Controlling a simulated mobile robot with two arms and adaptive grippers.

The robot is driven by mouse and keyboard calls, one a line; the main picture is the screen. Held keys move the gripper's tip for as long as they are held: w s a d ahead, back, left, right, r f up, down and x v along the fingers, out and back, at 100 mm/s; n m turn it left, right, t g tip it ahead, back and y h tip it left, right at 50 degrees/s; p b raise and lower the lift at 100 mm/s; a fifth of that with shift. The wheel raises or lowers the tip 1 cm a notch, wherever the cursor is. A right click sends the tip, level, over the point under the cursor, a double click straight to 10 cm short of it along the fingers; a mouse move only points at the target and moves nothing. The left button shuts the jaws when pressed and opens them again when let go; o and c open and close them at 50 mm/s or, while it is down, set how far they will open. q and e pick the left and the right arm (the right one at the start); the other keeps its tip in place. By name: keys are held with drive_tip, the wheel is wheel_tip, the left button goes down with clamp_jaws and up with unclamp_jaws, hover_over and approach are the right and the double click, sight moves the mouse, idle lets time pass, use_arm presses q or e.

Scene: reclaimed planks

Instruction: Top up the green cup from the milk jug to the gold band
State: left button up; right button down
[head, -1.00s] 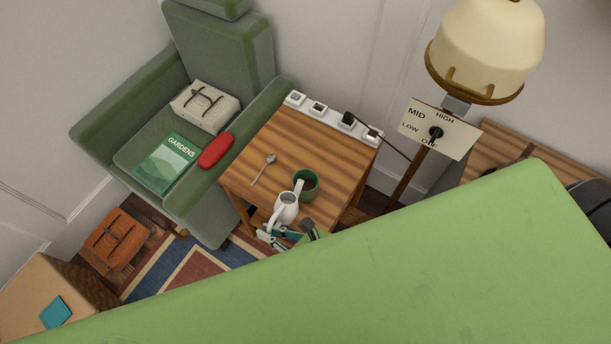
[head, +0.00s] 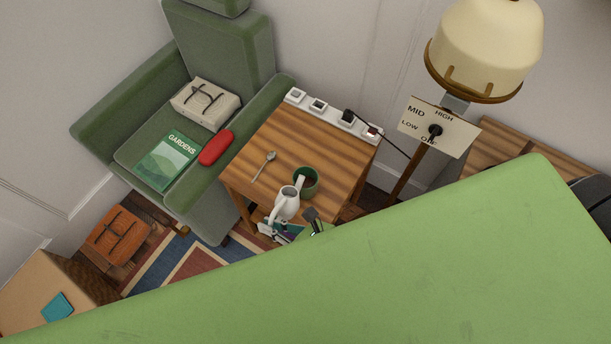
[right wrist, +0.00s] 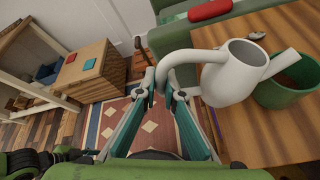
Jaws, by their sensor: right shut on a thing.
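The white milk jug (head: 285,208) is held at the near edge of the wooden side table, its spout reaching over the rim of the green cup (head: 313,190). The cup stands upright on the table with dark brown liquid inside; I see no gold band and no stream of milk. My right gripper (head: 274,232) is shut on the jug's handle. In the right wrist view the gripper (right wrist: 160,82) has the handle between its fingertips, with the jug (right wrist: 232,80) just left of the cup (right wrist: 285,95). My left gripper is not in view.
The side table (head: 310,143) also holds a spoon (head: 264,166) and a white power strip (head: 330,112) along its back. A floor lamp (head: 485,45) with a dial sign stands to the right. A green armchair (head: 222,60) with a book and red case stands left.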

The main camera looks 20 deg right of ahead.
sight(277, 207)
drive_tip(key=shift+w+d+r+m, duration=0.15)
drive_tip(key=shift+w+d+r, duration=0.1)
drive_tip(key=shift+r, duration=0.15)
drive_tip(key=shift+w+d+r+m, duration=0.15)
drive_tip(key=shift+w+r, duration=0.05)
drive_tip(key=shift+r, duration=0.2)
idle(0.6)
drive_tip(key=shift+d+r+p, duration=0.1)
drive_tip(key=shift+r+p, duration=0.1)
drive_tip(key=shift+p, duration=0.1)
drive_tip(key=shift+w+d+r+m+y, duration=0.3)
drive_tip(key=shift+w+d+r+y, duration=0.1)
drive_tip(key=shift+r, duration=0.1)
drive_tip(key=shift+w+d+r+m+g+y, duration=0.15)
drive_tip(key=shift+w+d+r+m+g, duration=0.1)
drive_tip(key=shift+r, duration=0.15)
drive_tip(key=shift+w+d+r+m+g+y, duration=0.15)
drive_tip(key=shift+w+d+r+g, duration=0.1)
drive_tip(key=shift+r, duration=0.1)
idle(0.5)
drive_tip(key=shift+w+d+r, duration=0.1)
idle(0.5)
